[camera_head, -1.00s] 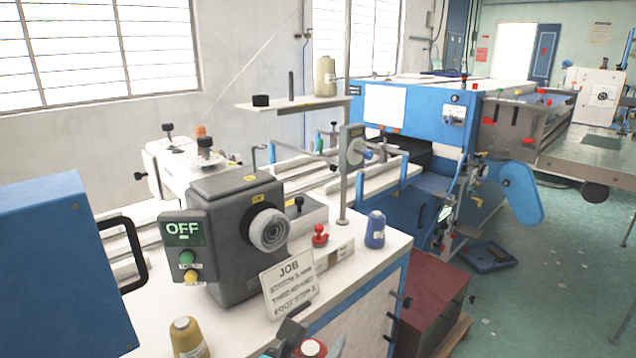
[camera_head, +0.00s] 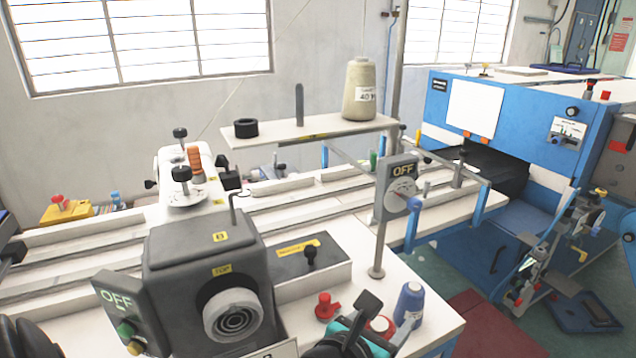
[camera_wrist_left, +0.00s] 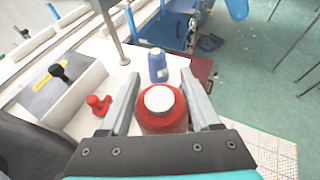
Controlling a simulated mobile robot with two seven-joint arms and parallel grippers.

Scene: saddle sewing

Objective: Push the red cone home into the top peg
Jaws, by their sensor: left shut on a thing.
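The red cone (camera_head: 382,325) is in my left gripper (camera_head: 366,322), low in the head view, in front of the small blue cone (camera_head: 409,303). In the left wrist view the two fingers stand on either side of the red cone (camera_wrist_left: 163,118), whose pale round top faces the camera. A bare grey upright peg (camera_head: 299,104) stands on the raised white shelf (camera_head: 318,133), well above and behind the gripper. The red cone is apart from it. My right gripper is out of view.
A cream cone (camera_head: 360,90) and a black ring (camera_head: 246,128) stand on the shelf. A steel post with an OFF dial (camera_head: 397,188) rises in front of the shelf's right end. The dark grey machine (camera_head: 210,262) and a small red knob (camera_head: 327,306) lie left of the gripper.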

